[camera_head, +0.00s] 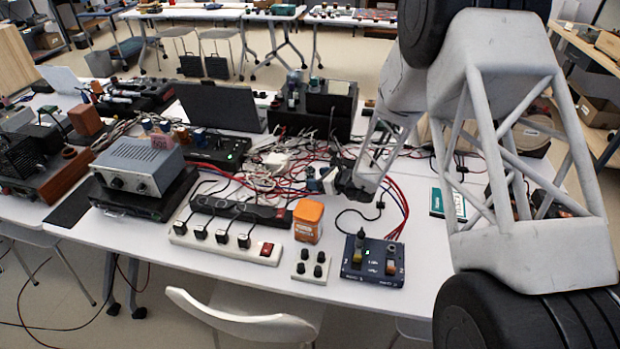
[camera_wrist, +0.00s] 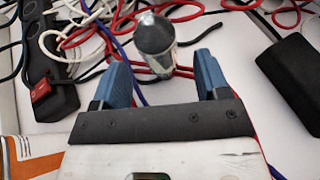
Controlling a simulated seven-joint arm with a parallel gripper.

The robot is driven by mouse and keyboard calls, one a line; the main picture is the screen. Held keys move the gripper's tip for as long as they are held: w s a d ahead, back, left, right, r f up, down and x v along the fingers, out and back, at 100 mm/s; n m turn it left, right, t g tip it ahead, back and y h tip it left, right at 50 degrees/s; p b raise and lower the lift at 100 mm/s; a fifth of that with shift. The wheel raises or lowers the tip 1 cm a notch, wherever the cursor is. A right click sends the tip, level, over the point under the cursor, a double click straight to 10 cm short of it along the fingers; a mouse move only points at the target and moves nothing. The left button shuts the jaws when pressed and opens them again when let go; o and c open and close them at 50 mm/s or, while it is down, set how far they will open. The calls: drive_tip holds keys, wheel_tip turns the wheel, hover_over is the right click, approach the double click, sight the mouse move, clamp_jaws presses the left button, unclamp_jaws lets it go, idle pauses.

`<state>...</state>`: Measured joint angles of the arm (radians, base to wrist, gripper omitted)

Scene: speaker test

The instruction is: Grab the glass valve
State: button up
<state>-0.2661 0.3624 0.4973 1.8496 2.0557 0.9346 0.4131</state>
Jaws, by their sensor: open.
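The glass valve (camera_wrist: 155,38) is in the wrist view, a small upright cylinder with a dark, rounded top and a clearer, silvery lower part. My gripper (camera_wrist: 160,66) is open, with one blue finger on each side of the valve's lower part. Gaps show between the valve and both fingers. In the head view my gripper (camera_head: 328,180) is low over the cable-strewn middle of the white table. I cannot make out the valve there; the gripper and cables crowd that spot.
Red, white and blue cables (camera_wrist: 100,35) lie around the valve. A power strip with a red switch (camera_wrist: 42,90) is at left, a black box (camera_wrist: 297,75) at right. Nearer the table front are an orange box (camera_head: 308,220) and a dark control box (camera_head: 372,262).

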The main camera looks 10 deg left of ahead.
drive_tip(key=shift+x, duration=1.95)
drive_tip(key=shift+f, duration=0.1)
drive_tip(key=shift+c, duration=0.3)
drive_tip(key=c, duration=1)
